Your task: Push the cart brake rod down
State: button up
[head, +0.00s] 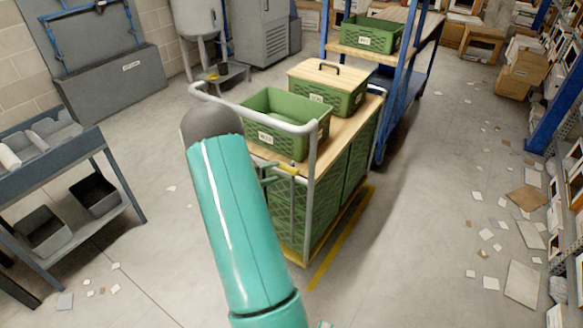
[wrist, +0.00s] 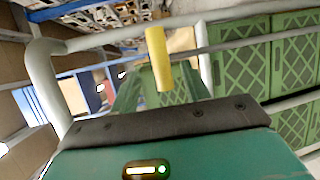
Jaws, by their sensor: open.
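The cart (head: 312,165) stands in the middle of the head view, with a grey tube handle frame and green crates. The brake rod's yellow grip (head: 288,168) sticks out at the cart's near end, below the handle. In the wrist view the yellow grip (wrist: 158,62) is upright in the picture, just beyond my gripper (wrist: 165,123). My gripper is open and holds nothing that I can see. In the head view my teal arm hides most of it. Contact with the rod cannot be told.
An open green crate (head: 285,125) and a lidded one (head: 330,88) stand on the cart's wooden top. A blue rack (head: 400,85) is behind it. A grey bench (head: 60,150) is at left. Scraps litter the right floor; the floor left of the cart is mostly clear.

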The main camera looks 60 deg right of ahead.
aim_at(284, 169)
jog(key=x, duration=0.8)
jog(key=shift+d, duration=0.1)
